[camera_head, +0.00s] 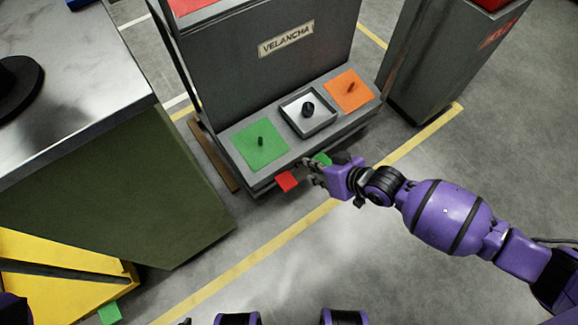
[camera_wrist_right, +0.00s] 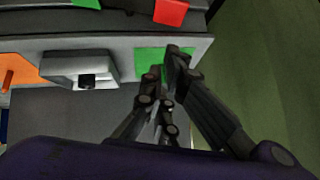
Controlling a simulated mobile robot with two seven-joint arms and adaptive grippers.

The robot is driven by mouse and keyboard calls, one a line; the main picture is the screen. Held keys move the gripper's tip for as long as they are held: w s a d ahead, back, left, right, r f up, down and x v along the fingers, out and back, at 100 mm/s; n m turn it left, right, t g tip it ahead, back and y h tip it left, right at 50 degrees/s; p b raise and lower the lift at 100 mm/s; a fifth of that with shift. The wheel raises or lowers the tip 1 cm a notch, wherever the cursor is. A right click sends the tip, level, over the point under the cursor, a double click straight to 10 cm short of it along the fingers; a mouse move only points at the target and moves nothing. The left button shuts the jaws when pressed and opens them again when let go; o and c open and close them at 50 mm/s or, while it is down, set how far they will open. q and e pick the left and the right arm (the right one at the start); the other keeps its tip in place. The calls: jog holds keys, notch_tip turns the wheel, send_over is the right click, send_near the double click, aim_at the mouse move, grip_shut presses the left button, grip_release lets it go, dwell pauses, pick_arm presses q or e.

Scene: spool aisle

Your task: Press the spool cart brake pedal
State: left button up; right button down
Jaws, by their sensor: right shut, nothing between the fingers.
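The grey cart (camera_head: 272,62) with a VELANCHA label stands ahead. A red pedal-like tab (camera_head: 287,181) and a green tab (camera_head: 322,159) stick out low on its front; which one is the brake pedal is not marked. My right gripper (camera_head: 309,173) is shut and empty, just right of the red tab in the head view and partly in front of the green tab. In the wrist view its fingertips (camera_wrist_right: 174,58) overlap the green square. Contact with either tab does not show. My left gripper is not in view.
The cart's ledge bears a green square (camera_head: 273,151), a small tray (camera_head: 324,124) with a dark knob, and an orange square (camera_head: 361,91). A metal-topped counter (camera_head: 90,75) and yellow unit (camera_head: 50,250) are left. A grey bin (camera_head: 437,65) is right. Floor in front is clear.

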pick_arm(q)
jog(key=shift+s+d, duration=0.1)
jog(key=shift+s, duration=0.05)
pick_arm(e)
jog(key=shift+s, duration=0.1)
jog(key=b, duration=0.4)
send_over(290, 179)
jog(key=d, duration=0.1)
jog(key=f, duration=0.6)
jog(key=shift+d+f, duration=0.2)
jog(key=shift+f, duration=0.05)
jog(key=shift+w+a+f+b, duration=0.2)
jog(key=shift+f+b, duration=0.25)
jog(key=shift+f, duration=0.2)
jog(key=shift+w+a+f+b, duration=0.1)
jog(key=shift+a+f+b, duration=0.1)
jog(key=shift+f+b, duration=0.3)
jog(key=shift+s+a+f, duration=0.15)
jog(key=shift+a+f, duration=0.05)
jog(key=shift+f, duration=0.5)
jog(key=shift+f+b, duration=0.15)
jog(key=shift+b, duration=0.15)
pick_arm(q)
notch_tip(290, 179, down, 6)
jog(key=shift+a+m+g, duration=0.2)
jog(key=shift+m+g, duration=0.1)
